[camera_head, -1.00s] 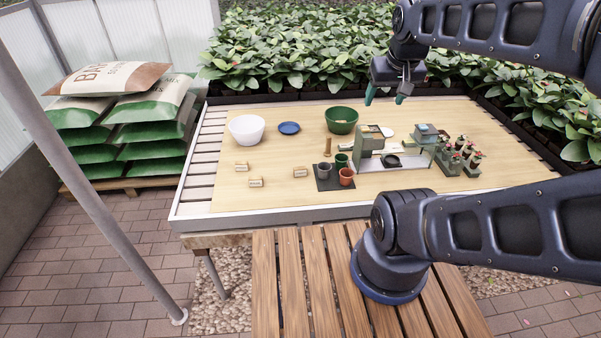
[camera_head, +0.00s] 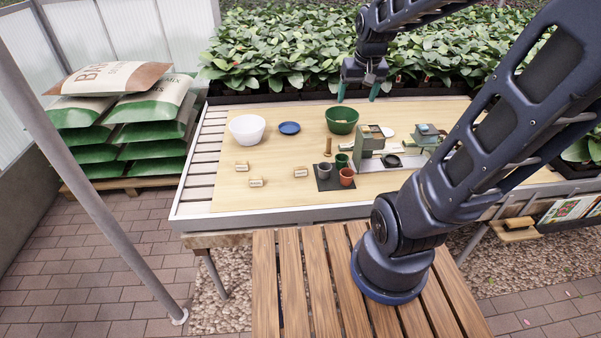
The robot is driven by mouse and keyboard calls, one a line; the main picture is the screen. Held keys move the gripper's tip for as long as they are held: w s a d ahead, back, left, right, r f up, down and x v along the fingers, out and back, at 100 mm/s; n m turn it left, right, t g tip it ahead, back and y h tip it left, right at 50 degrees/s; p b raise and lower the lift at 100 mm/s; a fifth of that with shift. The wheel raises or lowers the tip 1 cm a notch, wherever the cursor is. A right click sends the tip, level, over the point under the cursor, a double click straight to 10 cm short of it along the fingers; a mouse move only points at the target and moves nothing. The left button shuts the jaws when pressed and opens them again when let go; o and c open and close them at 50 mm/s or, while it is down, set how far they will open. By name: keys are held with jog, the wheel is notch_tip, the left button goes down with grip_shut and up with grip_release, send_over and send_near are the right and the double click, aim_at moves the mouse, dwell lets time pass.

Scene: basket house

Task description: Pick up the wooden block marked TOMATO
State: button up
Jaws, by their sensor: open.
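Three small wooden blocks with labels lie on the left half of the wooden table top. One block (camera_head: 241,166) is at the left, one block (camera_head: 256,182) is nearer the front, and one block (camera_head: 301,172) is to the right, beside the dark mat. Their lettering is too small to read, so I cannot tell which is marked TOMATO. My gripper (camera_head: 357,92) is open and empty, with green fingertips pointing down, high near the table's back edge. It is well apart from all the blocks.
Small pots (camera_head: 347,177) sit on a dark mat (camera_head: 328,186). A grey-green machine (camera_head: 370,146) stands to the right. Table surface around the blocks is clear.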

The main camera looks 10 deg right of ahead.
jog(key=w+a+f+g, duration=0.2)
jog(key=w+a+f, duration=0.4)
jog(key=w+f, duration=0.45)
jog(key=g, duration=0.1)
send_near(300, 167)
jog(key=shift+n, duration=0.4)
notch_tip(300, 167, down, 5)
jog(key=shift+w+d+r, duration=0.1)
jog(key=shift+d, duration=0.05)
jog(key=shift+w+a+f, duration=0.1)
jog(key=shift+a+f, duration=0.05)
jog(key=shift+f, duration=1.2)
jog(key=shift+w+a+f, duration=0.1)
jog(key=shift+w+f, duration=0.05)
jog(key=shift+f, duration=1.2)
jog(key=c, duration=1)
